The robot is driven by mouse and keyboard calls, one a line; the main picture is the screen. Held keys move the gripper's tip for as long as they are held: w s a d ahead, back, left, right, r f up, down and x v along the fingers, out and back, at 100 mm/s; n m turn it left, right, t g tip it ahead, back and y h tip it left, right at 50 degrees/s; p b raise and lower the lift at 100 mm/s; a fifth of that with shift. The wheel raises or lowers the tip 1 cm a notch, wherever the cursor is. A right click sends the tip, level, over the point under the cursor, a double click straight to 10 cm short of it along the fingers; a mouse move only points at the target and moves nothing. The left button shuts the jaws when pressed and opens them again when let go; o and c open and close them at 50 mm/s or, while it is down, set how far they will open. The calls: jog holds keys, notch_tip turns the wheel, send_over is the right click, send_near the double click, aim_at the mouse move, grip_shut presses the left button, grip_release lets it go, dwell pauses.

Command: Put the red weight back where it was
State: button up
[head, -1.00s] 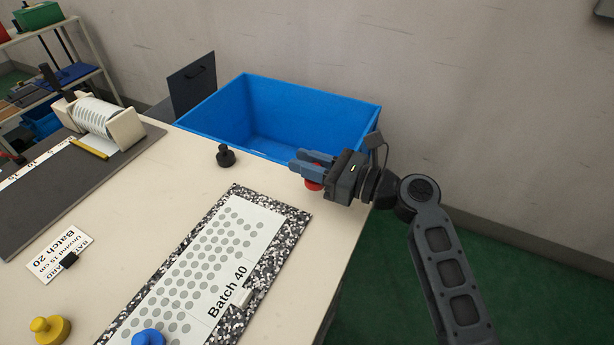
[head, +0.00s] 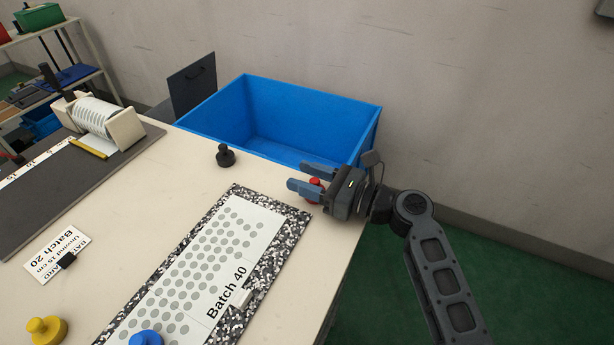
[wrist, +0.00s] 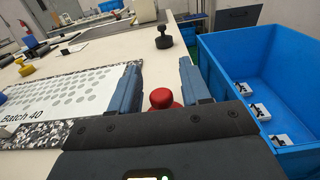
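The red weight (head: 316,183) stands on the table near its right edge, beside the far right corner of the speckled board. My gripper (head: 297,175) is around it, with its fingers spread. In the wrist view the red weight (wrist: 161,97) sits between the two fingers, with a gap on each side. Its lower part is hidden by my gripper's body. The speckled board (head: 296,222) carries a white dotted sheet marked "Batch 40" (head: 215,250), with a blue weight (head: 147,339) at its near end.
A black weight (head: 225,155) stands on the table by the blue bin (head: 205,112), which is just beyond the table edge. The bin holds several small labelled pieces (wrist: 259,111). A yellow weight (head: 45,330) and a "Batch 20" card (head: 45,258) are at the left.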

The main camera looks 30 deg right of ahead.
jog(key=shift+r, duration=0.1)
jog(key=shift+s+d, duration=0.1)
jog(key=shift+s, duration=0.05)
jog(key=v, duration=1.1)
jog(key=shift+s+d, duration=0.2)
jog(key=shift+s, duration=0.1)
